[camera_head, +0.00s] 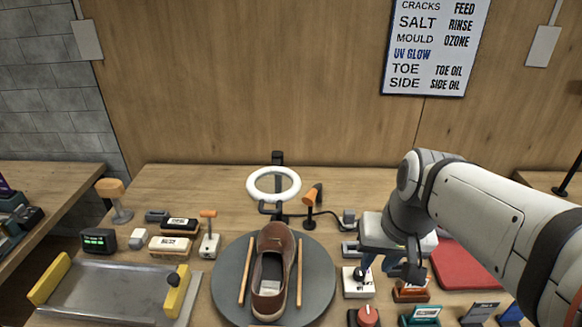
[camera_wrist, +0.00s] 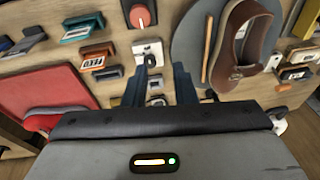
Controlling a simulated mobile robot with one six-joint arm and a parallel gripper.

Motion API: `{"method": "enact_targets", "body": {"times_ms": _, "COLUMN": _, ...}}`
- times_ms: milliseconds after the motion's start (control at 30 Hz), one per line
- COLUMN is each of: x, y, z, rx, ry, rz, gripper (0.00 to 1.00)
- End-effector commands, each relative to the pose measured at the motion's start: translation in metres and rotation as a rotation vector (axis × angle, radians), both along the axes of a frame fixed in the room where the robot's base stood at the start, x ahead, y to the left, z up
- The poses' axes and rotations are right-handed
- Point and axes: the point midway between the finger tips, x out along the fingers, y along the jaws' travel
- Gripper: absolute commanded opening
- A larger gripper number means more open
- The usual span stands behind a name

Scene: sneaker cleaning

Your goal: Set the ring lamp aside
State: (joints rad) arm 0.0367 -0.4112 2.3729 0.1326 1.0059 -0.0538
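The ring lamp (camera_head: 273,184) is a white ring on a dark post, standing at the back of the bench behind the round grey turntable. It does not show in the wrist view. My gripper (camera_head: 388,268) is well to the right of the lamp and nearer the front, pointing down over the bench. In the wrist view its two dark blue fingers (camera_wrist: 158,78) are spread apart with nothing held. A white box with a black knob (camera_head: 357,282) lies by the fingertips; it shows beyond them in the wrist view (camera_wrist: 149,51). I see no clear contact with it.
A brown shoe (camera_head: 272,270) sits on the turntable (camera_head: 229,282) between two wooden sticks. An orange-headed lamp (camera_head: 311,197) stands just right of the ring lamp. A metal tray (camera_head: 105,288) is front left, a red mat (camera_head: 466,266) right.

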Motion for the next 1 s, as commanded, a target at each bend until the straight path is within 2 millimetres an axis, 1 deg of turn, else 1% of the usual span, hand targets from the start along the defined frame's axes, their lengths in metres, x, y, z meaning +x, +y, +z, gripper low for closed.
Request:
{"method": "enact_targets", "body": {"times_ms": 33, "x": 0.014, "y": 0.005, "z": 0.007, "rx": 0.048, "ry": 0.026, "rz": -0.011, "gripper": 0.20}}
{"method": "enact_targets", "body": {"times_ms": 200, "x": 0.062, "y": 0.025, "z": 0.039, "rx": 0.251, "ry": 0.099, "rz": -0.015, "gripper": 0.06}}
{"method": "enact_targets", "body": {"times_ms": 300, "x": 0.088, "y": 0.035, "z": 0.058, "rx": 0.365, "ry": 0.125, "rz": -0.001, "gripper": 0.00}}
{"method": "enact_targets", "body": {"times_ms": 400, "x": 0.110, "y": 0.041, "z": 0.073, "rx": 0.461, "ry": 0.136, "rz": 0.019, "gripper": 0.00}}
{"method": "enact_targets", "body": {"times_ms": 500, "x": 0.125, "y": 0.045, "z": 0.085, "rx": 0.530, "ry": 0.141, "rz": 0.038, "gripper": 0.00}}
{"method": "enact_targets", "body": {"times_ms": 667, "x": 0.136, "y": 0.047, "z": 0.095, "rx": 0.583, "ry": 0.141, "rz": 0.056, "gripper": 0.00}}
{"method": "enact_targets", "body": {"times_ms": 1000, "x": 0.137, "y": 0.048, "z": 0.096, "rx": 0.587, "ry": 0.142, "rz": 0.057, "gripper": 0.00}}
